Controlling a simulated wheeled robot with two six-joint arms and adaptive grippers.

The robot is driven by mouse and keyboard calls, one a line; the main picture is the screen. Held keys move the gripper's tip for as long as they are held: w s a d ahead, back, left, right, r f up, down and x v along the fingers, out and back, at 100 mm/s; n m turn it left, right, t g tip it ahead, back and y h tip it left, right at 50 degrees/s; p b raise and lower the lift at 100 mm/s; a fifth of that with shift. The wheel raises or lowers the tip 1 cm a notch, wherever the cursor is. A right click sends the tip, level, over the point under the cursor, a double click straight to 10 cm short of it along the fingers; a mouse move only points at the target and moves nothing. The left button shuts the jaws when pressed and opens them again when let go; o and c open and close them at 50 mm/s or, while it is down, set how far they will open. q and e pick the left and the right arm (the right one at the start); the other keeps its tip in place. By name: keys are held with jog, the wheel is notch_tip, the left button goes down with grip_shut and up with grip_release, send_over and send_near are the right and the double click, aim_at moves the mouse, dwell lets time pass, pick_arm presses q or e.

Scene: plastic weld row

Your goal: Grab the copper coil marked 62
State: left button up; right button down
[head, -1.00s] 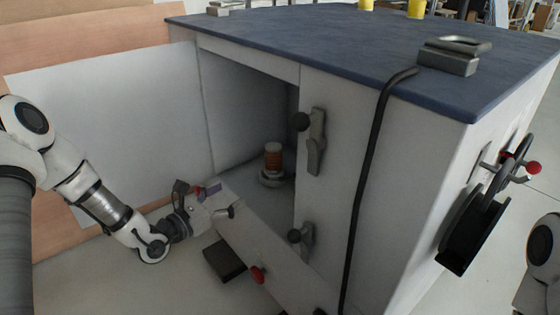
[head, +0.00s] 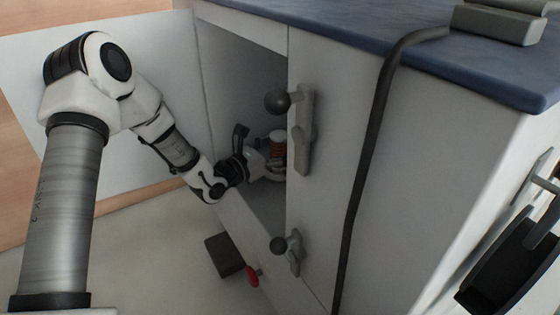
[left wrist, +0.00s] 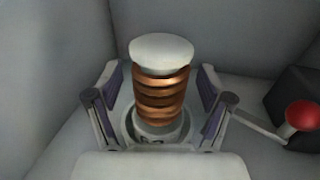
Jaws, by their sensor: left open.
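The copper coil (left wrist: 161,97) stands upright inside the open cabinet, with a white cap and copper windings, on a pale round base. A small part of the coil shows in the head view (head: 278,139), mostly behind my left gripper. I cannot read a number on it. My left gripper (left wrist: 160,104) is open, with one finger on each side of the coil and gaps visible on both sides. In the head view my left gripper (head: 268,155) reaches into the cabinet opening. My right gripper does not show.
The cabinet (head: 350,190) has a blue top (head: 350,28), and latches with dark knobs (head: 278,102) stand beside the opening. A black cable (head: 368,150) hangs down its front. A red knob (left wrist: 301,114) is right of the coil in the wrist view.

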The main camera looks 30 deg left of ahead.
pick_arm(q)
jog(key=shift+r, duration=0.1)
jog(key=shift+c, duration=0.7)
grip_shut()
